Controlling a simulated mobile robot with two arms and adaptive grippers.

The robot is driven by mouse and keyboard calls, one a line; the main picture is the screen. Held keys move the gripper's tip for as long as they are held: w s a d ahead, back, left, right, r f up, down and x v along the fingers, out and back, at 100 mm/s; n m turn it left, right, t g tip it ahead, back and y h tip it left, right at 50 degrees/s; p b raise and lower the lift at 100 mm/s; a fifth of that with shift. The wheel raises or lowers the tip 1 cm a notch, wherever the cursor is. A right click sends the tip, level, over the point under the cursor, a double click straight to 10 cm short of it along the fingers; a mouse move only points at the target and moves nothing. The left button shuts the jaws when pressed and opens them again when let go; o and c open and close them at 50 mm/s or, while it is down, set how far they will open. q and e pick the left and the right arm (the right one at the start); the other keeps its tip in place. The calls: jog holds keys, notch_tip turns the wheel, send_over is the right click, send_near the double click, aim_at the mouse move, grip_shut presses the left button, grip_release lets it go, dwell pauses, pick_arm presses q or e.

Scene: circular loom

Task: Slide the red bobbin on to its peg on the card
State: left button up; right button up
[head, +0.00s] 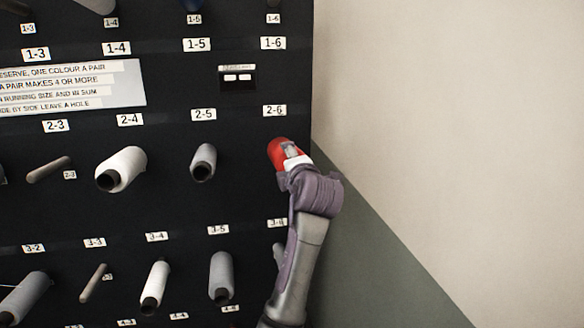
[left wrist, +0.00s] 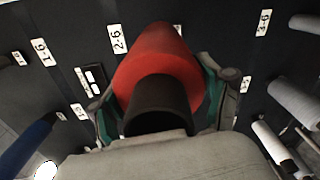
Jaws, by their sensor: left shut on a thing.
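The red bobbin (head: 277,152) is at the right side of the black card (head: 245,185), just below the label 2-6 (head: 274,110). My left gripper (head: 290,160) is shut on it. In the left wrist view the red bobbin (left wrist: 158,58) sits between the two fingers, with its dark core tube (left wrist: 158,97) towards the camera and its far end towards the card by label 2-6 (left wrist: 117,39). No peg shows at 2-6; the bobbin and gripper hide that place, so I cannot tell whether the bobbin is around a peg. My right gripper is not in view.
A white bobbin (head: 128,165) and a grey bobbin (head: 204,160) stand on the same row to the left. A bare peg (head: 48,169) is further left. More bobbins fill the row below. A pale wall (head: 450,120) lies right of the card's edge.

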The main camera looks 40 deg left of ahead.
pick_arm(q)
jog(key=shift+b+x, duration=0.4)
jog(key=shift+x, duration=0.95)
jog(key=shift+w+a+r, duration=0.1)
jog(key=shift+w+a, duration=0.05)
jog(key=shift+a, duration=0.1)
jog(key=o, duration=1.8)
jog(key=shift+c, duration=0.2)
jog(key=shift+s+d, duration=0.25)
jog(key=shift+d, duration=0.1)
jog(key=v, duration=1.1)
